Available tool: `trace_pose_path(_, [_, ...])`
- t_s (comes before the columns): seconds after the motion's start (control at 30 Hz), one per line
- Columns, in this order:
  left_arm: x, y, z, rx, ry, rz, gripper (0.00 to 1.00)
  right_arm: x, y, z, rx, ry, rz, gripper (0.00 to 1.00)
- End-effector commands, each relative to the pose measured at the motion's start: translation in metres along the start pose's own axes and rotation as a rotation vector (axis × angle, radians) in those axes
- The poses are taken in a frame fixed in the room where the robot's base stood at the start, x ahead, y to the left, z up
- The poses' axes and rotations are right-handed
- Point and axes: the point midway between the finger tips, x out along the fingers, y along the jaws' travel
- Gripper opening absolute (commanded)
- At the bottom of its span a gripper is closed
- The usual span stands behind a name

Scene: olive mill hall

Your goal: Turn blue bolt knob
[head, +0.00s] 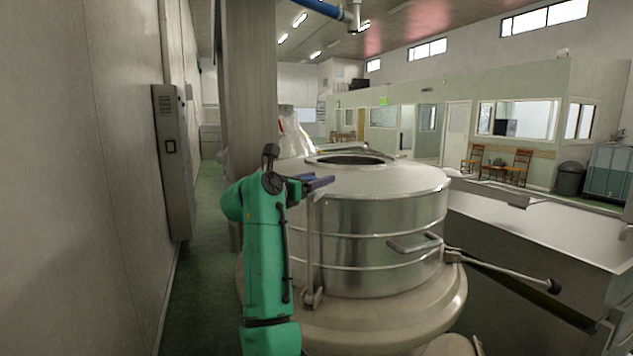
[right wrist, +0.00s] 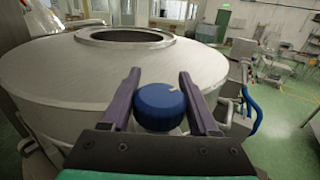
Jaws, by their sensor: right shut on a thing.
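The blue bolt knob (right wrist: 160,108) is a ribbed round knob with a small pale mark near its upper right edge. It shows in the right wrist view between the two purple fingers of my right gripper (right wrist: 160,76). The gripper is shut on the knob. In the head view my right gripper (head: 320,183) is at the upper left side of the large steel vat (head: 375,222), above a vertical bracket; I cannot make out the knob there. My left gripper is in neither view.
The vat has a round opening (head: 350,160) on top and a side handle (head: 414,243). A long steel trough (head: 550,235) stands to the right, with a black-tipped lever (head: 553,286) in front. A wall and grey cabinet (head: 173,160) bound the left; green floor shows between.

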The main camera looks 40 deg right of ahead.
Motion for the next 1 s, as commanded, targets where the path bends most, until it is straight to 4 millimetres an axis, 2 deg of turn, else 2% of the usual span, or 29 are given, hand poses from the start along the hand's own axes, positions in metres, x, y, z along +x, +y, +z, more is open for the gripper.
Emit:
trace_pose_path(0.27, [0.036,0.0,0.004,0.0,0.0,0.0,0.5,-0.001,0.003,-0.007,0.005,-0.002,0.136,0.05])
trace_pose_path(0.7, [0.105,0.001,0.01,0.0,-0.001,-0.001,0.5,-0.003,0.011,-0.008,0.001,-0.002,0.471,0.05])
trace_pose_path(1.0, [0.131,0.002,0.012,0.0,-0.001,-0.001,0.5,-0.005,0.016,-0.004,-0.005,0.001,0.616,0.05])
